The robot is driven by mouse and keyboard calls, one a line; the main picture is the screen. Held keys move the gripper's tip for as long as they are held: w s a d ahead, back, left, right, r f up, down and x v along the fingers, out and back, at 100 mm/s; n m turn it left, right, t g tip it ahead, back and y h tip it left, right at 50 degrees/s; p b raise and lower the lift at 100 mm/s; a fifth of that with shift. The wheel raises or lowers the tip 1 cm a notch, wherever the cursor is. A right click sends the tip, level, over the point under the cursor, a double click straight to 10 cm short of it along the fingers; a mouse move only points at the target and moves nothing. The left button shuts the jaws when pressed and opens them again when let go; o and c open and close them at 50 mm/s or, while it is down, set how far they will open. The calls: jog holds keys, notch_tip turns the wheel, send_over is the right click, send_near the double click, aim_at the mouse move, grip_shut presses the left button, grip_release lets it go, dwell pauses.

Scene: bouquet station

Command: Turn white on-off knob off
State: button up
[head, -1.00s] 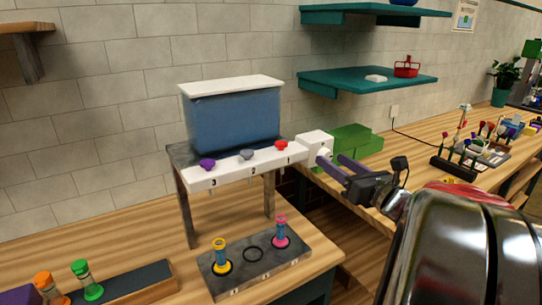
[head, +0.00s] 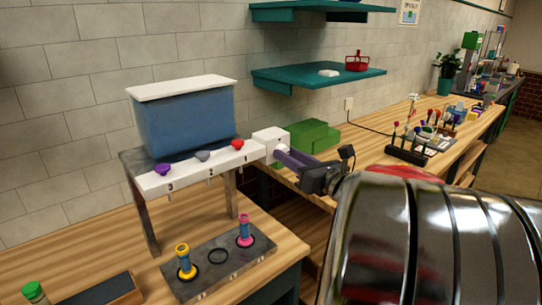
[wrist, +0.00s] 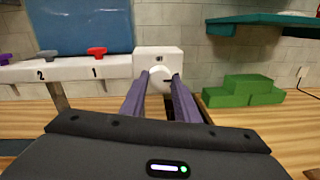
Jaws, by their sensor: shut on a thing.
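The white on-off knob (wrist: 160,78) sits on the front face of a white box (wrist: 158,60) at the right end of the numbered white bar. In the wrist view my gripper (wrist: 161,80) has its two purple fingers on either side of the knob, shut on it. In the head view my gripper (head: 281,155) reaches the white box (head: 270,138) from the right; the knob is mostly hidden there by the fingers. The knob's exact turn is hard to read.
The bar carries a red tap (head: 237,144), a grey tap (head: 202,155) and a purple tap (head: 163,169) below a blue tank (head: 190,122). A rack (head: 218,272) with yellow and pink vials stands below. Green blocks (wrist: 243,91) lie right of the knob. A teal shelf (head: 318,80) hangs above.

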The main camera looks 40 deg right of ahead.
jog(key=shift+c, duration=0.6)
jog(key=shift+n, duration=0.4)
jog(key=n, duration=0.6)
jog(key=n+y, duration=0.1)
jog(key=n, duration=1.1)
jog(key=shift+f+t+y, duration=0.3)
jog(key=shift+t, duration=0.1)
